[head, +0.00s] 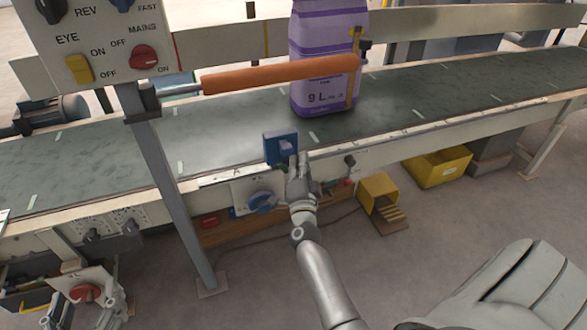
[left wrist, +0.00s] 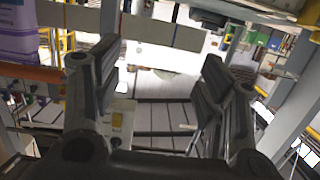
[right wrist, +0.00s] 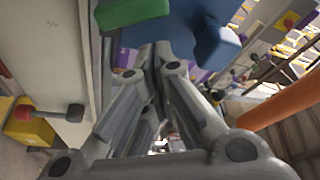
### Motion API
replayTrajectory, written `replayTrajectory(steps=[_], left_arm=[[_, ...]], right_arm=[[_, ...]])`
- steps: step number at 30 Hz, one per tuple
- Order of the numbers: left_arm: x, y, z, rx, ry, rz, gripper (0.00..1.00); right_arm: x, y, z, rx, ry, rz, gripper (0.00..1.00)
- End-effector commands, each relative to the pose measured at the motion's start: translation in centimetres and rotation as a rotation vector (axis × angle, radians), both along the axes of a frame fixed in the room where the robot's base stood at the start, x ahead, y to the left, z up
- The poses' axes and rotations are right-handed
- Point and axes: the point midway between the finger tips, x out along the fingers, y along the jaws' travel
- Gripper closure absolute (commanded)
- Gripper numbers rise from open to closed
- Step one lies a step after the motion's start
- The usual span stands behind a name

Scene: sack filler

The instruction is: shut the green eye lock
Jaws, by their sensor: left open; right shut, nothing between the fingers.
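A green block (right wrist: 132,12) shows at the top of the right wrist view, beside a blue part (right wrist: 175,25), just beyond my right gripper's fingertips. My right gripper is shut and empty, close below a blue bracket (head: 281,148) at the belt's near edge. Whether they touch is unclear. My left gripper (head: 85,308) is open and empty at the lower left, by a red knob (head: 86,292).
A purple sack (head: 325,75) stands on the green belt (head: 230,130). A switch panel (head: 105,40) on a grey post is at the left. A blue dial (head: 262,201) is left of my right gripper.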

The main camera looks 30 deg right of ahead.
Motion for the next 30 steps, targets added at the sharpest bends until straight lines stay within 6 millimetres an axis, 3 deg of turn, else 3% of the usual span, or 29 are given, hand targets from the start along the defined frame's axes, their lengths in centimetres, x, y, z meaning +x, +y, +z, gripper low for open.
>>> replayTrajectory(steps=[10,30], left_arm=[[0.5,-0.6,3.0,-0.041,-0.16,-0.01,0.34],[0.5,-0.6,3.0,-0.04,-0.153,-0.01,0.34]], right_arm=[[0.3,1.5,-0.9,-0.001,0.001,0.0,1.0],[0.4,1.8,-0.8,-0.044,0.011,0.001,1.0]])
